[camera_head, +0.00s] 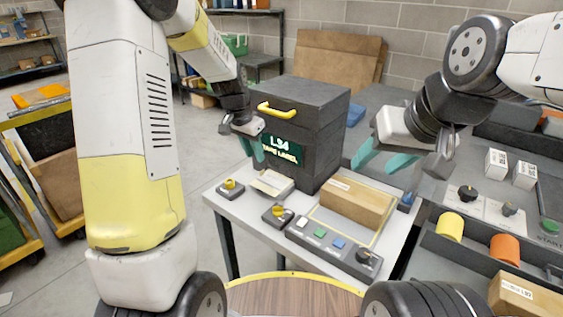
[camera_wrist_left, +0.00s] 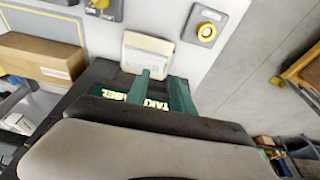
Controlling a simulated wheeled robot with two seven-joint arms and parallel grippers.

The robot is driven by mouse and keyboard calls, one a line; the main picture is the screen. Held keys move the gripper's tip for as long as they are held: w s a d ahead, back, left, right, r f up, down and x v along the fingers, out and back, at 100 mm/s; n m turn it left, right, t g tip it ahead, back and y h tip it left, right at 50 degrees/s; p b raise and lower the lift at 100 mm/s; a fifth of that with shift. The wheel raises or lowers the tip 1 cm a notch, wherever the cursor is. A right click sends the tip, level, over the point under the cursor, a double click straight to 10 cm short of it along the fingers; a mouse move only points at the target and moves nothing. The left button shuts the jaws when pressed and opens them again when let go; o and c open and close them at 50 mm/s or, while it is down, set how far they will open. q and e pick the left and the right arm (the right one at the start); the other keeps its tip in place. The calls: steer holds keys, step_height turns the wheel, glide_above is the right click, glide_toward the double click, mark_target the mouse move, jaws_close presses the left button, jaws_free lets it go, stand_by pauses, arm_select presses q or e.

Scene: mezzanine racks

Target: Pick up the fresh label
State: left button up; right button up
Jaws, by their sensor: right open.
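The fresh label appears to be the white slip (camera_head: 273,181) on a small cream tray (camera_head: 268,193) in front of the dark label machine (camera_head: 320,125). The machine's screen (camera_head: 284,150) reads L34 and TAKE LABEL. In the left wrist view the pale slip (camera_wrist_left: 148,43) lies just beyond my left fingertips. My left gripper (camera_head: 258,163) is above the tray beside the screen; its green fingers (camera_wrist_left: 162,78) stand apart with nothing visible between them. My right gripper (camera_head: 380,160) is open and empty above the carton's far right side.
A brown carton (camera_head: 355,204) lies in a yellow outline on the white table (camera_head: 234,200). Yellow knobs (camera_head: 278,210) and a button panel (camera_head: 333,247) stand along the front. A grey bench (camera_head: 451,195) with small boxes and rolls is at right.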

mark_target(263, 174)
arm_select(q)
steer(key=x, duration=0.3)
steer(key=w+x, duration=0.1)
steer(key=x, duration=0.2)
steer(key=w+x, duration=0.1)
steer(key=x, duration=0.3)
steer(key=shift+w+a+r, duration=0.2)
steer(key=shift+w, duration=0.05)
jaws_close()
